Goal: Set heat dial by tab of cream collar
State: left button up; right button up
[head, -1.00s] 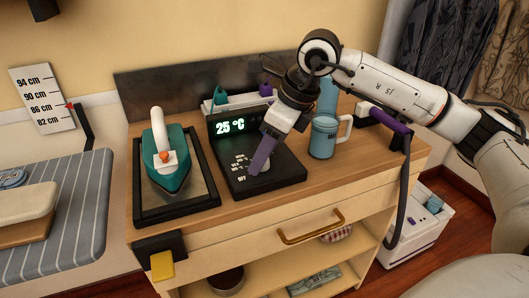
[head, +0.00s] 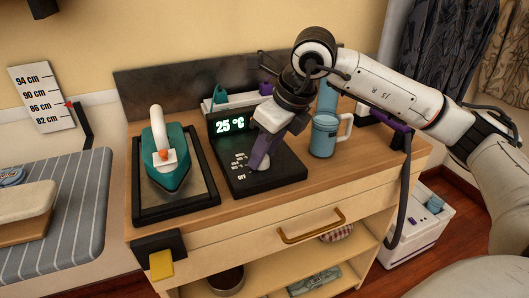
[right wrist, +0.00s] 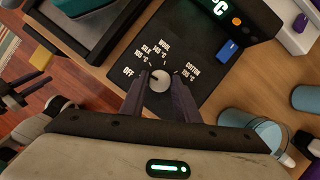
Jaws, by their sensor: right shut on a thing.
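The heat dial (right wrist: 160,81) is a round pale knob on a black control panel, with OFF, SILK, WOOL and COTTON printed around it. A small dark mark on it appears to face the OFF side. My right gripper (right wrist: 161,84) is shut on the dial, one dark finger on each side; in the head view the gripper (head: 257,162) hides the dial. The panel's display (head: 230,124) reads 25 °C. A cream piece (head: 24,201) lies on the striped board at the left; I cannot tell whether it is the collar, and no tab shows clearly.
A teal iron (head: 168,165) stands on its tray left of the panel. A blue mug (head: 323,137) stands close right of my right gripper. A yellow piece (head: 162,265) hangs at the table's front left. A drawer handle (head: 311,227) juts from the front.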

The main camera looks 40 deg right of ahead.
jog(key=m+h, duration=0.1)
jog(key=m, duration=0.1)
jog(key=m+h, duration=0.1)
jog(key=m, duration=0.2)
jog(key=shift+a+b, duration=0.2)
jog(key=shift+b, duration=0.15)
jog(key=shift+m, duration=0.4)
jog(key=shift+h, duration=0.3)
jog(key=o, duration=1)
jog(key=shift+o, duration=0.2)
jog(key=shift+r, duration=0.1)
